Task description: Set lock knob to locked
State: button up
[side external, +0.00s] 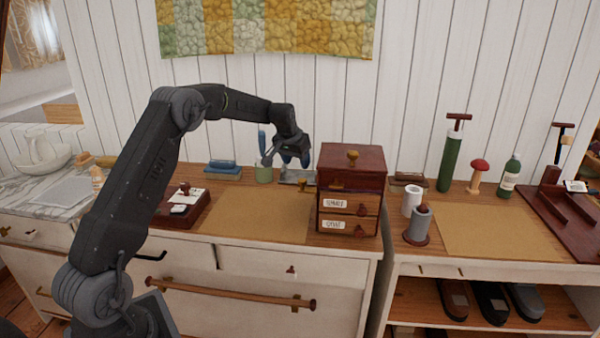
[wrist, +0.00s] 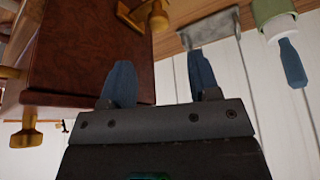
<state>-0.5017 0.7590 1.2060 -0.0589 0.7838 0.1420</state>
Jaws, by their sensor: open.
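A dark red wooden box (side external: 350,160) with two labelled drawers stands on the dresser. A brass knob (side external: 352,157) sits on its top; it also shows in the wrist view (wrist: 26,134). A brass fitting (side external: 306,187) shows at the box's left side, and a brass piece (wrist: 152,16) shows beside the box in the wrist view. Which one is the lock knob, and its setting, I cannot tell. My gripper (side external: 293,161) is open and empty, left of the box near its top. Its blue fingers are spread in the wrist view (wrist: 160,68).
A grey metal block (wrist: 208,28) and a green cup (side external: 264,173) with a blue-handled tool stand behind and left of the box. A tan mat (side external: 255,218) lies clear in front. A white cylinder (side external: 411,201) and a grey one (side external: 418,224) stand right of the box.

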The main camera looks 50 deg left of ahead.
jog(key=v, duration=0.5)
dwell(0.3)
jog(key=s+d+r+m, duration=0.1)
jog(key=s+d+r, duration=0.4)
jog(key=s+d, duration=0.3)
jog(key=s+d+r+m, duration=0.1)
jog(key=s+d+r, duration=0.5)
jog(key=d, duration=0.4)
jog(key=s+d+f+m, duration=0.1)
jog(key=s+d, duration=0.2)
jog(key=s, duration=0.3)
jog(key=s+d+f+t+h, duration=0.1)
jog(key=s+d+f, duration=0.1)
jog(key=s+d, duration=0.2)
jog(key=s+d+f+m, duration=0.1)
jog(key=s+d, duration=0.2)
jog(key=s, duration=0.7)
jog(key=shift+s+d+f+m+h, duration=0.2)
jog(key=shift+d+m+h, duration=0.1)
jog(key=shift+d+h, duration=0.1)
